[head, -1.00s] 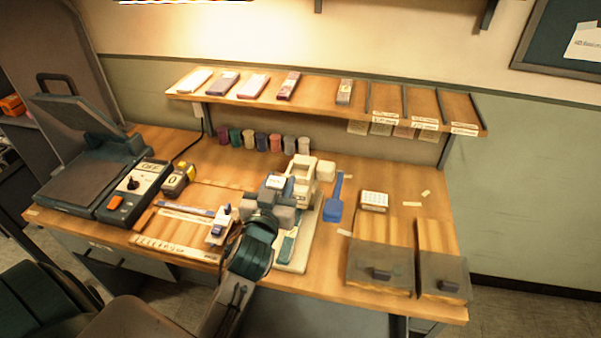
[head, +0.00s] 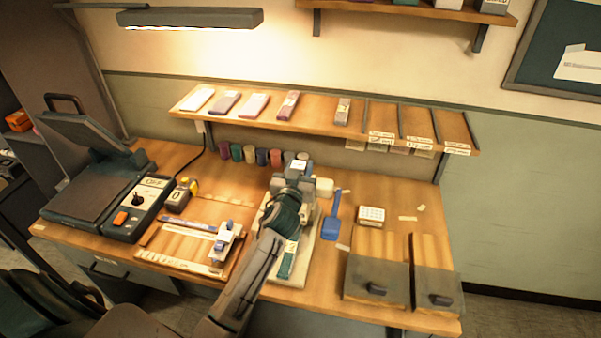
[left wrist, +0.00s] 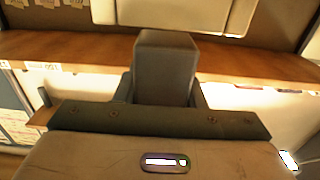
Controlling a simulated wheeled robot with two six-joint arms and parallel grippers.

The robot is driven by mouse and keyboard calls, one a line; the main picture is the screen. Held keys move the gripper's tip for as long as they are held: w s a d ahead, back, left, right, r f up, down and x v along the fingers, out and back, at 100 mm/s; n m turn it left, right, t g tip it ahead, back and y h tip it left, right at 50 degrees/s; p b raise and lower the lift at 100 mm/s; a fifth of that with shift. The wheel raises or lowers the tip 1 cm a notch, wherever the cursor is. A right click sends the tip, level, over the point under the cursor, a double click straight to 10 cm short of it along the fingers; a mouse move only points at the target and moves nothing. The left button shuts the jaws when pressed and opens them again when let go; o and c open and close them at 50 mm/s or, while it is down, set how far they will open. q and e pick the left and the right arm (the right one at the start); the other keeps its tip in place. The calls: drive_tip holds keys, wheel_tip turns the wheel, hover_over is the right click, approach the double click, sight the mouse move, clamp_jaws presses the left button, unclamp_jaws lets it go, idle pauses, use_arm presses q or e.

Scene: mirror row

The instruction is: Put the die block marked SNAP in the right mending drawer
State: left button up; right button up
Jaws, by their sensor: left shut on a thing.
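My left gripper (head: 291,182) is shut on a grey block (head: 298,166) with a white label on top, over the cream press (head: 325,187) at the middle of the bench. The lettering is too small to read, so I cannot tell if it says SNAP. In the left wrist view the grey block (left wrist: 165,65) stands between the fingers, with a cream surface just beyond. The right mending drawer (head: 436,282) has a grey front with a dark handle and slatted wood behind it. The left drawer (head: 376,278) stands beside it. My right gripper is not in view.
A blue scoop-like tool (head: 331,226) and a white gridded box (head: 371,215) lie between the press and the drawers. A shelf (head: 380,141) overhangs the bench's back. Several coloured spools (head: 250,154) stand under it. A hinged machine (head: 88,182) fills the left end.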

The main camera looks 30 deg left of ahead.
use_arm(q)
drive_tip(key=shift+w+f, duration=0.2)
drive_tip(key=shift+f, duration=1.35)
drive_tip(key=shift+f, duration=0.1)
drive_tip(key=shift+f+b, duration=0.15)
drive_tip(key=shift+b, duration=0.2)
drive_tip(key=o, duration=1.1)
